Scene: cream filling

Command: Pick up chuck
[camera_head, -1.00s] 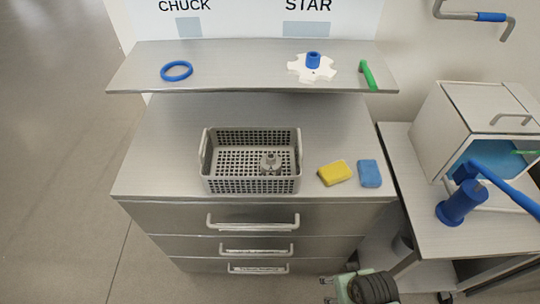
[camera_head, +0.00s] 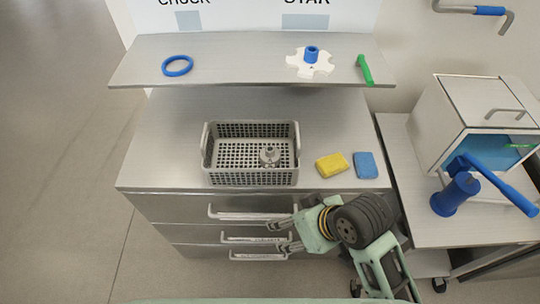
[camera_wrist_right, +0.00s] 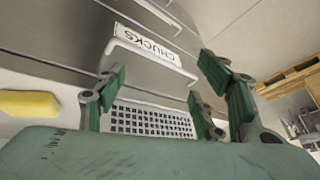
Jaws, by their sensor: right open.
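A small grey metal part (camera_head: 269,154), which looks like the chuck, stands in the right half of a grey perforated basket (camera_head: 250,178) on the counter. A blue ring (camera_head: 178,66) lies on the shelf below the CHUCK sign. My right gripper (camera_head: 277,236) is open and empty in front of the drawers, below the basket and counter edge. Its green-padded fingers are spread in the right wrist view (camera_wrist_right: 158,92). That view shows a white CHUCKS label (camera_wrist_right: 150,46) and a perforated grey panel (camera_wrist_right: 150,121); the metal part is not visible there. My left gripper is not in view.
A yellow sponge (camera_head: 331,165) and a blue sponge (camera_head: 365,165) lie right of the basket. A white star-shaped piece (camera_head: 297,66) and a green object (camera_head: 365,70) are on the shelf. A blue lever press (camera_head: 457,195) and a box (camera_head: 470,120) stand on the right table.

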